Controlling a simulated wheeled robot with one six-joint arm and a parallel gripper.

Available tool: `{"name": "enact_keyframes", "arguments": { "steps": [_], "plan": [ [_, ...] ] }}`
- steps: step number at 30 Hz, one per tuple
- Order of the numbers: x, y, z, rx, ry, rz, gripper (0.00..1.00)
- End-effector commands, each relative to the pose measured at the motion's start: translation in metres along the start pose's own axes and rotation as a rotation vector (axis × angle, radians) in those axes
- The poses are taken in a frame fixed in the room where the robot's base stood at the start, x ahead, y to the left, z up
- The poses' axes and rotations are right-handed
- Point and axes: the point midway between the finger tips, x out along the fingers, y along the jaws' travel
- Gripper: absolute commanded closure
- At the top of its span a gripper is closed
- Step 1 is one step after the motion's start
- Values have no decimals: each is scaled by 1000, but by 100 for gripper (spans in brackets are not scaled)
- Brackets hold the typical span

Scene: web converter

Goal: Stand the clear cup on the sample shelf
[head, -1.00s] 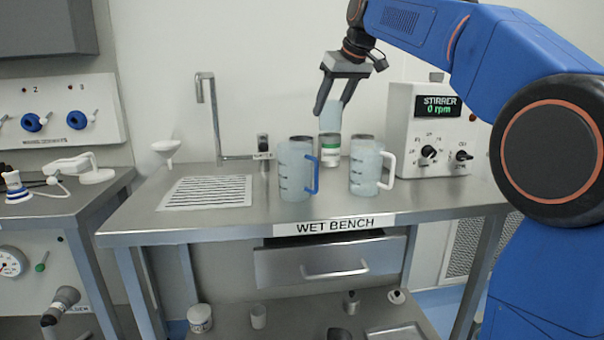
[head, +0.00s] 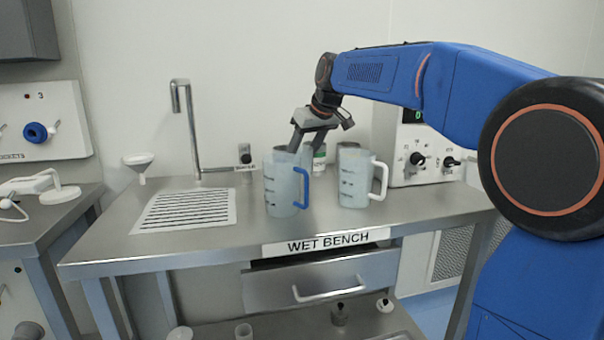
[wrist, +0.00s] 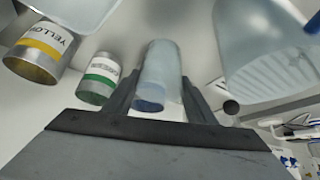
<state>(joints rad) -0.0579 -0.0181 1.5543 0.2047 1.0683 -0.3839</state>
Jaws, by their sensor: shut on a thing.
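The clear cup (wrist: 160,68) is a pale, see-through tumbler with a bluish end. In the wrist view it sits between the two fingers of my gripper (wrist: 160,100), which is shut on it. In the head view my gripper (head: 309,142) is low over the wet bench, behind the blue-handled jug (head: 283,185), which hides most of the cup. I cannot tell whether the cup touches the bench. No sample shelf can be made out by name in these frames.
A white-handled jug (head: 354,180) and a green-labelled tin (head: 319,160) stand close to the right. A yellow-labelled tin (wrist: 35,52) shows in the wrist view. A bent tap (head: 190,130) and drain grid (head: 185,208) are left. The bench front (head: 240,238) is clear.

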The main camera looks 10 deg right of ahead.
Motion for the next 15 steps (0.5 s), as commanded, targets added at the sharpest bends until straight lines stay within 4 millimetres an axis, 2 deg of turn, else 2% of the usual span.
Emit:
{"name": "enact_keyframes", "arguments": {
  "steps": [8, 15],
  "plan": [
    [16, 0, 11, 0, -1, 0, 71],
    [41, 0, 27, 1, -1, 0, 71]
  ]
}}
